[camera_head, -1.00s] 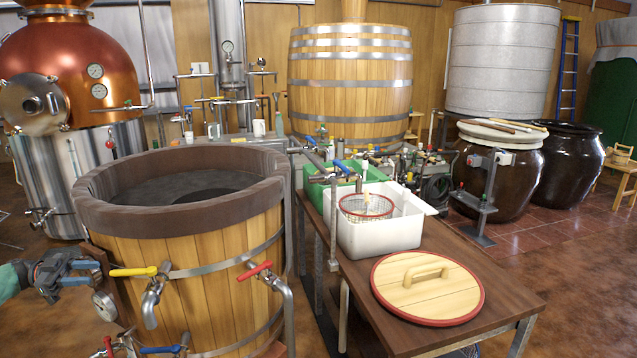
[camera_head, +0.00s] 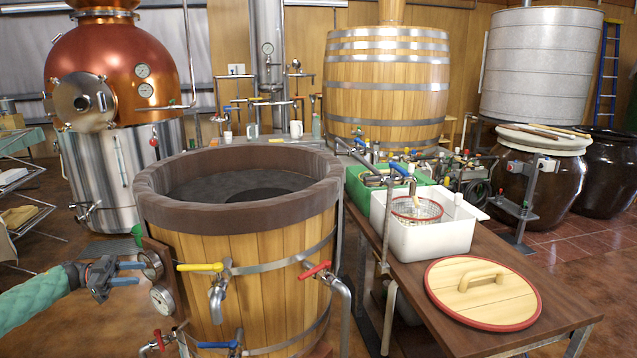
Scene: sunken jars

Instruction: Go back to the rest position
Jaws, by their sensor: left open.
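My left gripper (camera_head: 128,273) comes in from the left edge on a green-sleeved arm. Its two fingers are apart and empty, pointing right. It is in front of the left side of the wooden tub (camera_head: 245,245), near two round gauges (camera_head: 163,299) and left of the yellow-handled tap (camera_head: 200,267). I cannot tell whether it touches the tub or the gauges. My right gripper is not in the picture.
A brown table (camera_head: 560,303) at the right holds a round wooden lid (camera_head: 483,303) and a white basin (camera_head: 425,236) with a wire basket in it. Taps with red (camera_head: 314,270) and blue handles stick out from the tub. Floor is open at the lower left.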

